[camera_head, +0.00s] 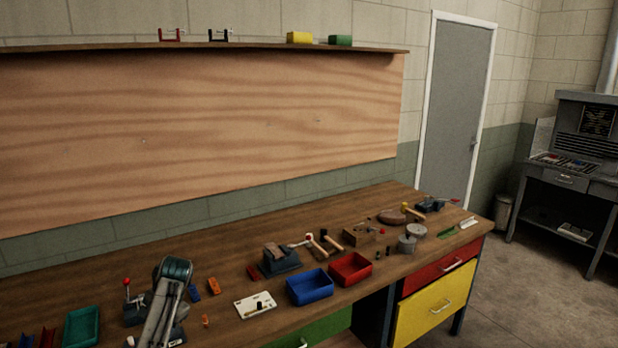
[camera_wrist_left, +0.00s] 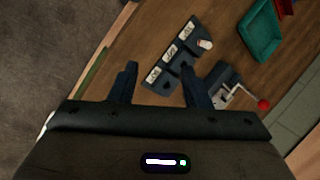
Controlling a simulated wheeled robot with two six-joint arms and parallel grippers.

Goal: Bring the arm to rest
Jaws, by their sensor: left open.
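My left arm (camera_head: 165,300) reaches in at the bottom left of the head view, over the workbench. My left gripper shows in the left wrist view (camera_wrist_left: 160,88), with its two dark fingers apart and nothing held between them. In that view the fingers are above a dark holder (camera_wrist_left: 172,52) with white labelled compartments and a dark clamp (camera_wrist_left: 235,92) with a red knob. I cannot tell the exact height above them. My right gripper is in neither view.
The wooden workbench (camera_head: 225,290) carries a teal tray (camera_head: 82,327), a blue bin (camera_head: 310,287), a red bin (camera_head: 350,269), a white card (camera_head: 255,305), a dark vise-like block (camera_head: 281,258) and hammers near it. A shelf (camera_head: 250,45) is on the wall behind. The floor (camera_head: 520,290) at right is clear.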

